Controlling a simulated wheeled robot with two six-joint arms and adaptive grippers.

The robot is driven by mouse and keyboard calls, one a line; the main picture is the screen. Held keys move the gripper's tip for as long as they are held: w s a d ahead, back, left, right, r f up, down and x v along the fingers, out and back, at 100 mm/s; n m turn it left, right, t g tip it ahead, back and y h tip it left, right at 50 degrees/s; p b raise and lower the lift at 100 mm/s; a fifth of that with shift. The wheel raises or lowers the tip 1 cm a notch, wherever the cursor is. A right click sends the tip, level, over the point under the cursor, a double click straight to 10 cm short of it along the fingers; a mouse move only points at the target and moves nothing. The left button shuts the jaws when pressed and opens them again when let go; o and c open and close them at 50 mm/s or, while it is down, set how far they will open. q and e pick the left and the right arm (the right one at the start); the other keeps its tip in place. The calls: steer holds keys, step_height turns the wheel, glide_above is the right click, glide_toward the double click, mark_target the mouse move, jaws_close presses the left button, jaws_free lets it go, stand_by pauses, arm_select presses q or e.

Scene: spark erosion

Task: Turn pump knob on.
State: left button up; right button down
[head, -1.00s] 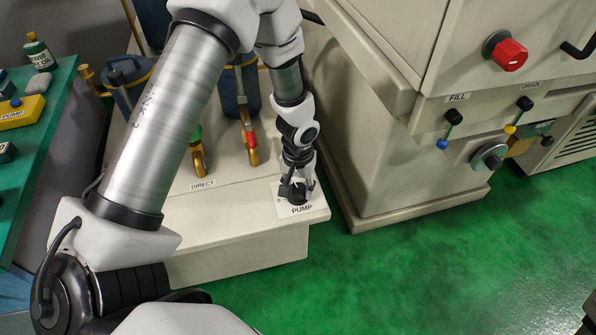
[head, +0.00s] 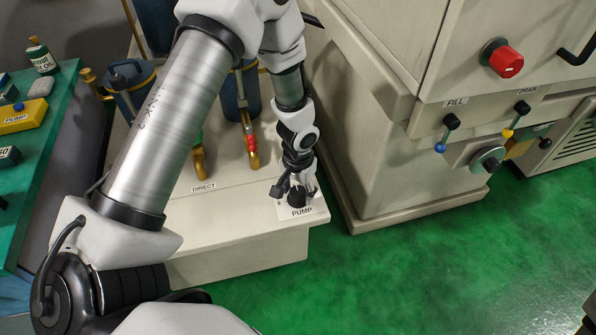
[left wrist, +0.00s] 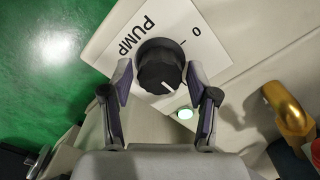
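The black round pump knob (left wrist: 160,66) sits on a white plate (left wrist: 118,48) marked PUMP, with a small scale ending in 0. A white pointer line shows on the knob's lower right edge. In the head view the knob (head: 297,197) is partly hidden by my left gripper (head: 301,184). In the left wrist view my left gripper (left wrist: 160,78) is open, with one finger on each side of the knob and narrow gaps between. A small round lamp (left wrist: 184,114) beside the plate looks bright whitish green. My right gripper is not in view.
The plate is at the front corner of a beige cabinet (head: 230,237), near brass valve pipes (head: 252,150) and a DIRECT label. A larger machine (head: 395,175) with a red knob (head: 502,58) and FILL and DRAIN levers stands right. Green floor is clear in front.

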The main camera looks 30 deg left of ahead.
mark_target(298, 192)
arm_select(q)
step_height(298, 192, up, 12)
stand_by(0.6)
stand_by(0.4)
